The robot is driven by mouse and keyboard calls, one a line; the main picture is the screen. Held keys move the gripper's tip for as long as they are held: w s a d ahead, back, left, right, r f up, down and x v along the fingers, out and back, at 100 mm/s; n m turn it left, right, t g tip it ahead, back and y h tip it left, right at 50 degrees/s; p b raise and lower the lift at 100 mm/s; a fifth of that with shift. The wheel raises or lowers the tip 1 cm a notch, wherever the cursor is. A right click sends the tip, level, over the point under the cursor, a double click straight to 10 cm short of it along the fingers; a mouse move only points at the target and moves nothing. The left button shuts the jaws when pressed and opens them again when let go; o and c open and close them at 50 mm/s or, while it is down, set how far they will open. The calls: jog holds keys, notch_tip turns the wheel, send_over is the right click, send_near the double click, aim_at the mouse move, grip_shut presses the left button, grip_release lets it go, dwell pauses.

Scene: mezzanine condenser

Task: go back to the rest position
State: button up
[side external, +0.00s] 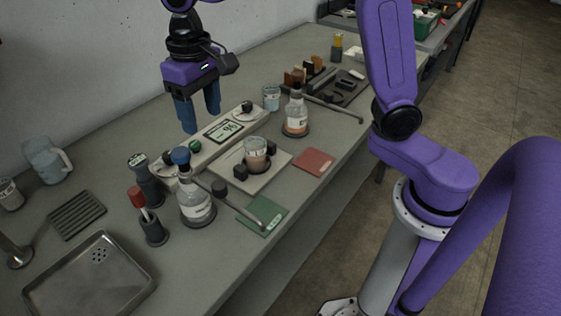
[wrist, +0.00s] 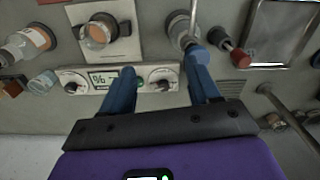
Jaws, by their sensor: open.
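My gripper (side external: 199,112) is purple with blue fingers. It hangs in the air above the back of the bench, over the panel with a display (side external: 222,131), and its fingers point down. In the wrist view my gripper (wrist: 160,92) has its two fingers spread wide with nothing between them. The display panel (wrist: 130,80) with its knobs lies below and beyond the fingers. One finger overlaps the blue-topped flask (wrist: 190,35) in the wrist view; I cannot tell from that view how close they are.
On the bench stand the blue-stoppered flask (side external: 196,202), an orange-filled flask (side external: 296,118), a beaker (side external: 256,158) on a plate, a red-topped tool in a holder (side external: 152,225) and a steel tray (side external: 92,283). Red (side external: 314,162) and green (side external: 265,214) pads lie near the front edge.

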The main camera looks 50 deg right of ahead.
jog(key=s+d+f+n, duration=0.3)
jog(key=s+d+n, duration=0.2)
jog(key=s, duration=0.7)
jog(key=s+d+f+n, duration=0.3)
jog(key=s+d+n, duration=0.3)
jog(key=s+d, duration=0.3)
jog(key=s, duration=0.4)
jog(key=shift+d+f, duration=0.3)
